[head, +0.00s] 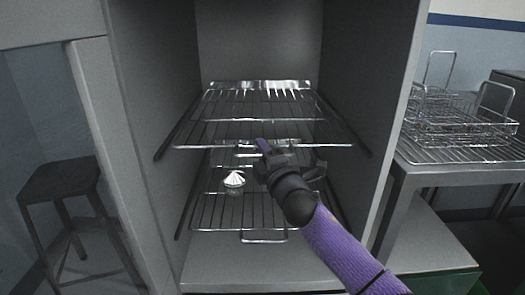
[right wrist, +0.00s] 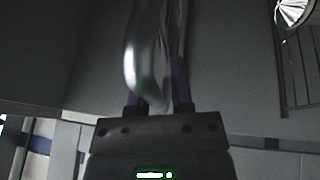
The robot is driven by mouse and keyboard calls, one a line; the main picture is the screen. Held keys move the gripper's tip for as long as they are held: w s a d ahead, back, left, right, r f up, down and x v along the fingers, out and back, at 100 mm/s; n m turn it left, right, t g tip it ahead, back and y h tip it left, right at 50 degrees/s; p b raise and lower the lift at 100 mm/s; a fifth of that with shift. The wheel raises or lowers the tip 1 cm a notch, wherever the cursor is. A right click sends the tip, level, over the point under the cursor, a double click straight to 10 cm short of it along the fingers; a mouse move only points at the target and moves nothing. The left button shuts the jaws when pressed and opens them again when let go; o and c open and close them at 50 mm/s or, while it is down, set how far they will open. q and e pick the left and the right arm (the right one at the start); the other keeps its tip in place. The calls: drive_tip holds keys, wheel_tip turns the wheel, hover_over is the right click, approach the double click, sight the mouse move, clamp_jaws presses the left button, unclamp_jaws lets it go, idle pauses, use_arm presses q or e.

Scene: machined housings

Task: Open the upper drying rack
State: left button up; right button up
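The upper drying rack (head: 222,133) is a wire shelf inside the open grey cabinet, resting between side rails. Its front bar lies near the rail ends. My right gripper (head: 261,146) is at the middle of that front bar and hides part of it. In the right wrist view, a curved shiny metal bar (right wrist: 137,62) shows at and between the two purple fingers (right wrist: 157,92). The fingers are slightly apart; I cannot tell whether they press on the bar. My left gripper is not in view.
A lower wire rack (head: 222,212) with a front handle sits below, carrying a small white ridged object (head: 234,179). Cabinet walls flank my arm. A table with wire baskets (head: 455,118) stands right, a dark stool (head: 60,178) left.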

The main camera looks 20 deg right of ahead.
drive_tip(key=shift+r, duration=0.1)
clamp_jaws()
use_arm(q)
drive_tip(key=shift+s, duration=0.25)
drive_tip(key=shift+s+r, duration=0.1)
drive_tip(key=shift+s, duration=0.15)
use_arm(e)
drive_tip(key=shift+r, duration=0.15)
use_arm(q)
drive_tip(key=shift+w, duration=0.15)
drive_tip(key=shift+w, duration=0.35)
use_arm(e)
drive_tip(key=shift+r, duration=0.1)
